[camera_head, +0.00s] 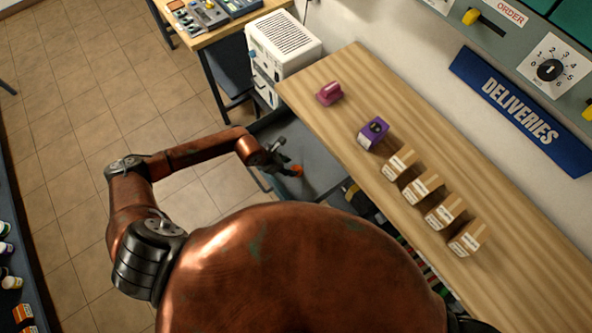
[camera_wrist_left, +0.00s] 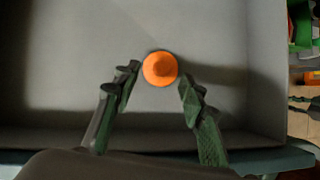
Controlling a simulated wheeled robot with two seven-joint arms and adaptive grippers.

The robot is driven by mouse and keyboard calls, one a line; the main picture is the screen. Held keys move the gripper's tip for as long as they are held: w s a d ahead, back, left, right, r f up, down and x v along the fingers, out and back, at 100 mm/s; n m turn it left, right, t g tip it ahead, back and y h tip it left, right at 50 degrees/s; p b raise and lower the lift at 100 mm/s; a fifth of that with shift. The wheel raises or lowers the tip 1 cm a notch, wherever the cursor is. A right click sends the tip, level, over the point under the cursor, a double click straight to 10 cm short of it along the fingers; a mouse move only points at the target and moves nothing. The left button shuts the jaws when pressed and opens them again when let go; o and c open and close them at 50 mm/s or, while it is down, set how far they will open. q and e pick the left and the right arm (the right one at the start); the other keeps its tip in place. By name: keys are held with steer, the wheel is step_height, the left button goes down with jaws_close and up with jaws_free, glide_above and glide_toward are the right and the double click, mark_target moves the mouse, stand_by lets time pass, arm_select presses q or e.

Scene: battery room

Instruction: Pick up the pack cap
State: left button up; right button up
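An orange round cap (camera_head: 296,171), which I take to be the pack cap, lies in a grey open tray or drawer (camera_head: 318,160) below the wooden counter. In the left wrist view the orange cap (camera_wrist_left: 160,68) shows from above as a round disc with a raised middle. My left gripper (camera_head: 281,164) reaches over the tray. In the left wrist view its two fingers (camera_wrist_left: 159,80) are apart, with the cap between and slightly beyond the tips. I see no clear contact with the cap. My right gripper is not in view.
The wooden counter (camera_head: 385,90) overhangs beside the tray and carries a pink object (camera_head: 329,93), a purple box (camera_head: 372,134) and several small cartons (camera_head: 398,163). A white slotted unit (camera_head: 284,45) stands behind. The tray walls (camera_wrist_left: 268,70) surround the cap; its floor around is bare.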

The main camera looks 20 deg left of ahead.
mark_target(295, 169)
arm_select(q)
steer(key=x, duration=0.4)
steer(key=shift+d+f, duration=0.15)
steer(key=shift+d, duration=0.05)
steer(key=c, duration=0.9)
